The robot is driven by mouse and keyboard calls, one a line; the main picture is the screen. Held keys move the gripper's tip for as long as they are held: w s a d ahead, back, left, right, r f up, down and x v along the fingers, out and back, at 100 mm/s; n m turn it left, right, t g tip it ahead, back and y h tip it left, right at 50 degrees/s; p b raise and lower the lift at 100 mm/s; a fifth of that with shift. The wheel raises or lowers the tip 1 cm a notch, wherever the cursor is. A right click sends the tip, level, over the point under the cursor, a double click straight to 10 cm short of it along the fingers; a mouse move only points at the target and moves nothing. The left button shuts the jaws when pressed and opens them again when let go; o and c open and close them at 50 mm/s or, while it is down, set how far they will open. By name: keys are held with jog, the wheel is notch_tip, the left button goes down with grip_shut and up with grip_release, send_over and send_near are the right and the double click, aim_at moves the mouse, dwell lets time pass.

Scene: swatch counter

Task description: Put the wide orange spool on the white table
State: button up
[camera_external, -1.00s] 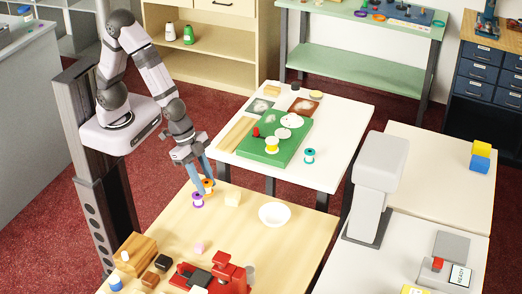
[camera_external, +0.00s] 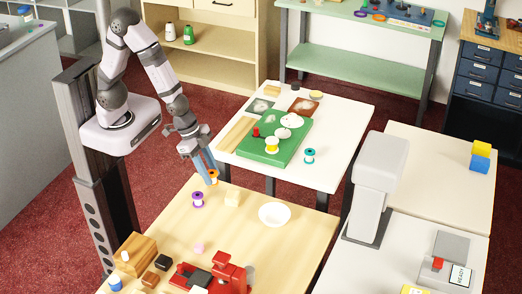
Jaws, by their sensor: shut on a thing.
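The orange spool (camera_external: 213,177) is held between the blue fingertips of my gripper (camera_external: 211,174), just above the far left corner of the wooden table (camera_external: 250,255). The fingers hide part of the spool. The white table (camera_external: 348,120) stands behind and to the right of my gripper. On it are a green board (camera_external: 290,150) with a yellow spool (camera_external: 272,145) and white round pieces, and a teal spool (camera_external: 309,156) near the right side. A purple spool (camera_external: 197,200) stands upright on the wooden table, below and left of my gripper.
A wooden strip (camera_external: 235,135) lies along the white table's left side. The white table's front right part is clear around the teal spool.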

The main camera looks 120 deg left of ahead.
jog(key=shift+w+d, duration=0.1)
jog(key=w+d+m+b, duration=0.2)
jog(key=w+d+b, duration=0.1)
jog(key=w+d, duration=0.6)
notch_tip(320, 180, up, 2)
jog(key=h+b, duration=0.1)
send_over(210, 254)
jog(key=shift+m, duration=0.3)
jog(key=shift+f+p, duration=0.75)
jog(key=shift+f, duration=4.05)
jog(key=shift+f, duration=0.2)
jog(key=o, duration=1.1)
jog(key=shift+o, duration=0.2)
jog(key=shift+r, duration=0.15)
